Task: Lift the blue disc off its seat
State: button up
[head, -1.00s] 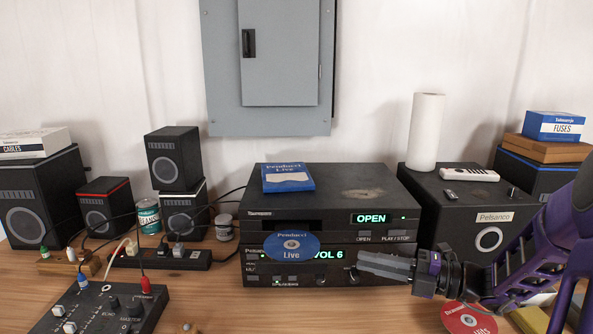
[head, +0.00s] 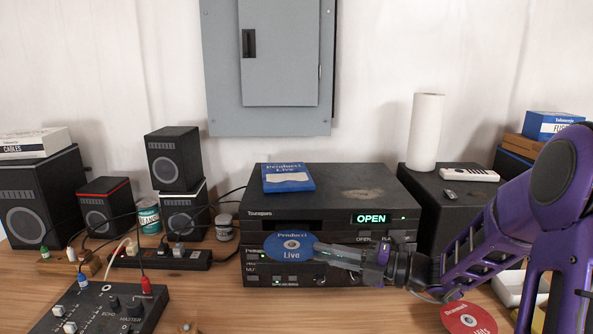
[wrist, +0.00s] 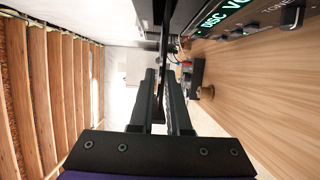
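The blue disc (head: 286,247), labelled Penducci Live, sits at the front of the black player (head: 262,225), whose display reads OPEN. My gripper (head: 330,254) is at the disc's right edge in the head view, its fingertips overlapping that edge. In the wrist view my gripper (wrist: 161,76) has its two dark fingers a small gap apart, with a thin dark edge-on strip between them. I cannot tell there whether the strip is the disc or its tray, or whether the fingers touch it.
A blue Penducci Live case (head: 288,178) lies on the player. A red disc (head: 468,319) lies on the table below my arm. Speakers (head: 105,205) and a mixer (head: 110,308) stand left. A paper roll (head: 425,132) stands back right. The table front centre is clear.

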grip_shut()
jog(key=shift+r, duration=0.9)
dwell(0.4)
jog(key=shift+r, duration=1.35)
jog(key=shift+s, duration=0.15)
